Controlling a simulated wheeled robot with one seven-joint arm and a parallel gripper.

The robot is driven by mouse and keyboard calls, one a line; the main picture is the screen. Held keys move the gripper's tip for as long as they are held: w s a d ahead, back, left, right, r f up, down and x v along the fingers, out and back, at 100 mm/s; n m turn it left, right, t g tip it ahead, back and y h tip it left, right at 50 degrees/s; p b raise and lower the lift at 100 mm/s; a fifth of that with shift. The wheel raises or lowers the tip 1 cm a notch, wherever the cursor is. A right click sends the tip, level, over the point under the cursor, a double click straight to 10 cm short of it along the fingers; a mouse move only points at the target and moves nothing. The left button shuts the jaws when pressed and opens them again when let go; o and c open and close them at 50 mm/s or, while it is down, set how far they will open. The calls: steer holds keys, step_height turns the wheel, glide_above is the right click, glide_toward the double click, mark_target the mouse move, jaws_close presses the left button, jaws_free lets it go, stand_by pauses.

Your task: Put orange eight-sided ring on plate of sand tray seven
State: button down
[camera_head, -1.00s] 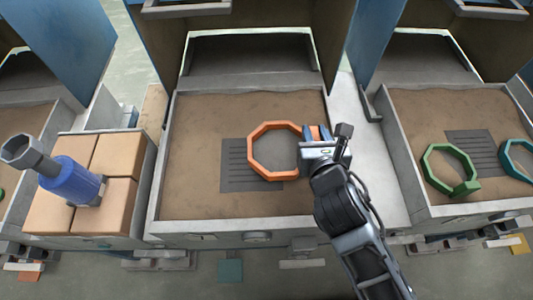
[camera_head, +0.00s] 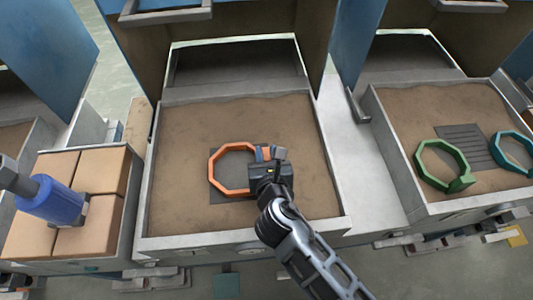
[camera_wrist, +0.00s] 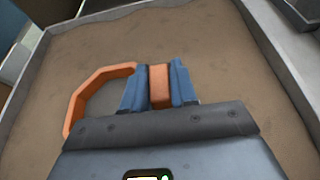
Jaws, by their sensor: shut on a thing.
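The orange eight-sided ring (camera_head: 212,178) is in the middle sand tray (camera_head: 325,170), over the dark slatted plate (camera_head: 218,198), which it and my gripper partly cover. My gripper (camera_head: 266,154) is shut on the right side of the ring. In the wrist view, the blue fingers of my gripper (camera_wrist: 160,86) clamp an orange block-like part, and the ring (camera_wrist: 78,100) extends to the left. I cannot tell whether the ring touches the plate. No tray number is readable.
The right tray (camera_head: 395,160) holds a green ring (camera_head: 422,168) and a teal ring (camera_head: 510,152) beside a slatted plate (camera_head: 465,142). Bare sand surrounds the middle plate.

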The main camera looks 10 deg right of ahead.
steer(key=c, duration=0.9)
jaws_free()
steer(key=v, duration=1.2)
steer(key=shift+r, duration=0.1)
